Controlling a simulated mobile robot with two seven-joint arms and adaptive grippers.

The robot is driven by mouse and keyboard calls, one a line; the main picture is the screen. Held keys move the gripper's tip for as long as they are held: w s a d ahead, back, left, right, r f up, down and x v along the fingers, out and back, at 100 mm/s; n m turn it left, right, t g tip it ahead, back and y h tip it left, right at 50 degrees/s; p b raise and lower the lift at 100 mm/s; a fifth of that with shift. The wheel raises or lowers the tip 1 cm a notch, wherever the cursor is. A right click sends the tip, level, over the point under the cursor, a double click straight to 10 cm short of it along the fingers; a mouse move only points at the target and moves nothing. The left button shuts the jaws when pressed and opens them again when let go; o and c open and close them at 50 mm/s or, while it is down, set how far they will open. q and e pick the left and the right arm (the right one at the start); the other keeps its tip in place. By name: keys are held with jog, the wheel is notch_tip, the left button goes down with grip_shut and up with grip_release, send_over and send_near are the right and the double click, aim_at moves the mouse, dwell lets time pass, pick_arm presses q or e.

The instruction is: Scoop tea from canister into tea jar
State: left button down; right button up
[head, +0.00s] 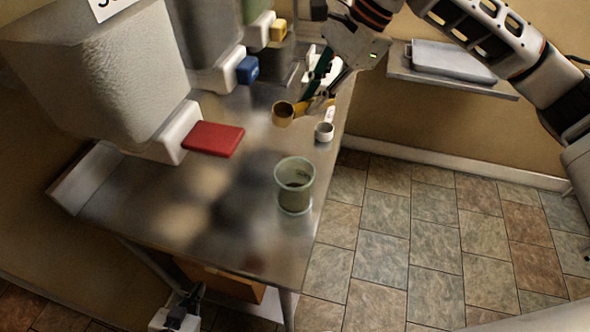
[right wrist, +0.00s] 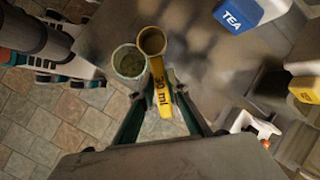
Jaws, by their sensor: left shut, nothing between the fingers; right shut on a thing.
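A yellow scoop (head: 283,113) is held above the counter by my right gripper (head: 318,95), which is shut on its handle. In the right wrist view the handle reads "30 ml", and the scoop's round bowl (right wrist: 152,40) faces the camera; its contents are unclear. A pale green, open container (head: 295,185) stands upright on the counter, nearer than the scoop, with dark matter inside. It also shows in the right wrist view (right wrist: 129,62), beside the scoop bowl. I cannot tell whether it is the canister or jar. My left gripper (head: 178,315) is shut and empty, low at the bottom left.
Large dispensers with red (head: 213,139), blue (head: 247,70) and yellow (head: 278,30) levers line the counter's left; the blue one reads "TEA" in the wrist view. A small white cup (head: 324,132) stands near the counter's right edge. A grey tray (head: 452,61) sits on a shelf.

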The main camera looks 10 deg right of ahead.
jog(key=s, duration=0.1)
jog(key=s+r+g, duration=0.1)
jog(key=s, duration=0.1)
jog(key=s+g+h, duration=0.1)
jog(key=s, duration=0.1)
jog(key=shift+a+r+m, duration=0.25)
jog(key=shift+a+m, duration=0.05)
